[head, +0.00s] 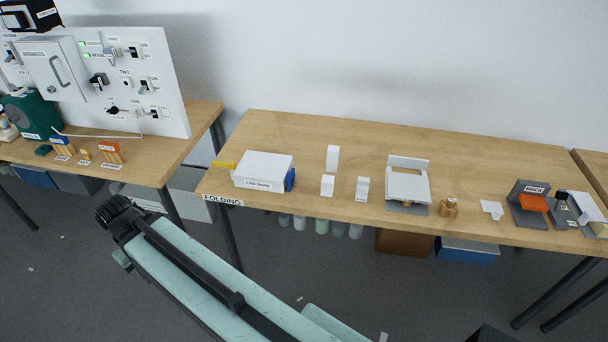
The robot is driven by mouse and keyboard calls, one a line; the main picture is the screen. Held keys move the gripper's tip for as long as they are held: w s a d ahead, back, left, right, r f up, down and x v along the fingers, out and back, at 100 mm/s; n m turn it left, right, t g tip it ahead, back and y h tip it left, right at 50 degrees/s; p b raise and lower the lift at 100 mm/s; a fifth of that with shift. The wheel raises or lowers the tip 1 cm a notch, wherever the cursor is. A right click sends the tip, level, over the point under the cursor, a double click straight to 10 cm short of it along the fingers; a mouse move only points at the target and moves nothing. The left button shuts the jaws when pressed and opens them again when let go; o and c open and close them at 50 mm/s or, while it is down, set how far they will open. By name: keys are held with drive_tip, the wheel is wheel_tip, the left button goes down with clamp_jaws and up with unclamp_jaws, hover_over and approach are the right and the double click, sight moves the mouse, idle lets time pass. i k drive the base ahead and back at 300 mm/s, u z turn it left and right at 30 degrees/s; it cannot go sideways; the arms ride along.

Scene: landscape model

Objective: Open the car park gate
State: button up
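The car park (264,171) is a white box with a "CAR PARK" label on its front, near the left end of the middle table. A yellow bar (223,165) sticks out at its left side and lies low, about level; it may be the gate. A blue part (290,180) sits at the box's right end. My gripper (108,211) is black and is at the lower left, in front of the gap between the tables, apart from the car park. Its fingers are dark and small, so their opening is unclear.
The middle table (300,133) has a "FOLDING" label at its front left corner. White blocks (331,158) and a white folding piece (407,186) stand right of the car park. The left table holds a switch panel (110,80) and small blocks. Floor shows between the tables.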

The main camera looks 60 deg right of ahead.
sight(291, 176)
drive_tip(key=u, duration=0.15)
drive_tip(key=i, duration=0.9)
drive_tip(key=z, duration=0.1)
